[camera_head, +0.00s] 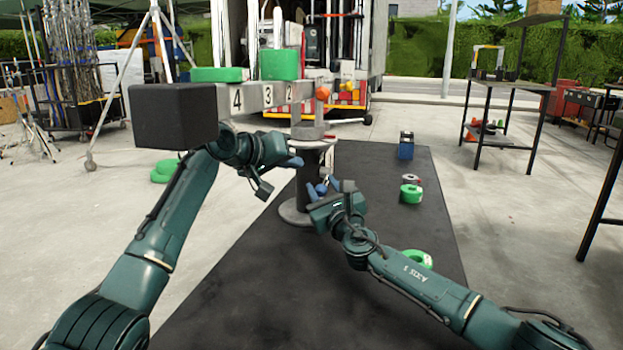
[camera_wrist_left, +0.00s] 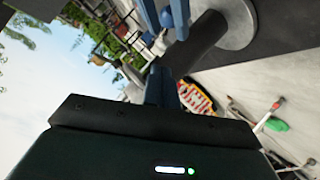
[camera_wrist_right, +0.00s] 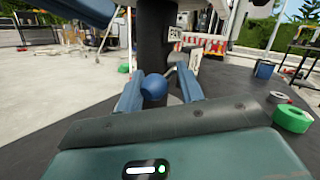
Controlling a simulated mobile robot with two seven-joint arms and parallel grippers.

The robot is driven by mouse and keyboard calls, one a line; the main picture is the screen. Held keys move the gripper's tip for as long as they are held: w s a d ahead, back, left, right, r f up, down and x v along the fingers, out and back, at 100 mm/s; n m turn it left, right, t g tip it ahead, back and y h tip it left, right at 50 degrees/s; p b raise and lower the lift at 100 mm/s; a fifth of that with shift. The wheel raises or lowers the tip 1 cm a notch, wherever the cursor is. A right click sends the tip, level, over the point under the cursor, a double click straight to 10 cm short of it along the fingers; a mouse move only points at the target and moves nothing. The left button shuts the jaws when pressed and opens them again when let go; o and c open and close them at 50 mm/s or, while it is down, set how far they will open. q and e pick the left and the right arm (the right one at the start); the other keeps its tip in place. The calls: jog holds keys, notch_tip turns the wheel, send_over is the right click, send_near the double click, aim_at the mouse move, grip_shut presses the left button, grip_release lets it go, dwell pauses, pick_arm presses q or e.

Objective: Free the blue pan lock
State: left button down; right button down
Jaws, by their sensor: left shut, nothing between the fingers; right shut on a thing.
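The blue pan lock (camera_head: 321,188) is a small round blue knob on the dark post (camera_head: 312,180) below the numbered beam. My right gripper (camera_head: 329,184) is at the knob from the right. In the right wrist view the blue knob (camera_wrist_right: 153,87) sits between the two fingers of the right gripper (camera_wrist_right: 160,88), which is shut on it. My left gripper (camera_head: 296,162) is shut and empty, higher up and left of the post. In the left wrist view its fingers (camera_wrist_left: 160,86) are together, and the knob (camera_wrist_left: 167,18) shows near the top edge.
A grey beam (camera_head: 270,96) marked with numbers crosses above my grippers, with a black block (camera_head: 172,116) at its left end and green weights (camera_head: 279,64) on it. An orange knob (camera_head: 323,93) is near the post top. Green rolls (camera_head: 411,194) lie on the black mat (camera_head: 390,230) at right.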

jog(key=shift+a+f, duration=0.1)
pick_arm(q)
jog(key=w+d+f, duration=0.2)
jog(key=d+f, duration=0.2)
jog(key=shift+w+d+f, duration=0.15)
jog(key=shift+d+f, duration=0.05)
jog(key=shift+f, duration=0.1)
jog(key=shift+f, duration=0.1)
